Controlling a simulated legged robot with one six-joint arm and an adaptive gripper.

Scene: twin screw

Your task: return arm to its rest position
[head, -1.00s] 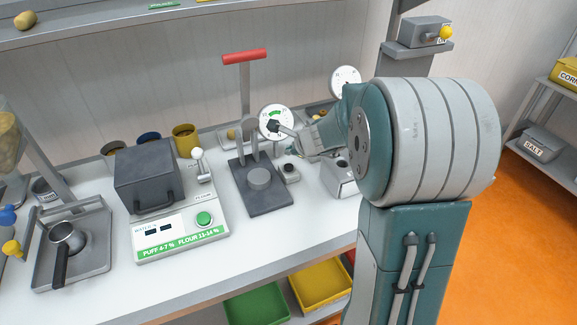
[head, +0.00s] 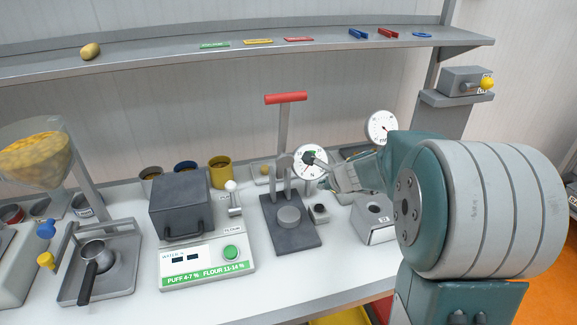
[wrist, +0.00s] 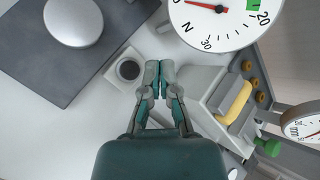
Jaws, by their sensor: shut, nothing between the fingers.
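My gripper (wrist: 157,84) is shut and empty in the wrist view, its fingertips together above the white bench (wrist: 75,135). In that view it is beside a small grey block with a dark round top (wrist: 128,69) and below a round dial gauge (wrist: 222,18). In the head view my arm comes in from the right. My gripper's fingers are hard to make out there, near the dial gauge (head: 309,161).
A dark press plate (head: 290,222) with a red-handled lever (head: 286,98) stands mid-bench. Left of it are a grey box tester (head: 182,203) and a pan (head: 95,258). A shelf (head: 240,57) runs above. A grey device (head: 375,218) stands near my arm.

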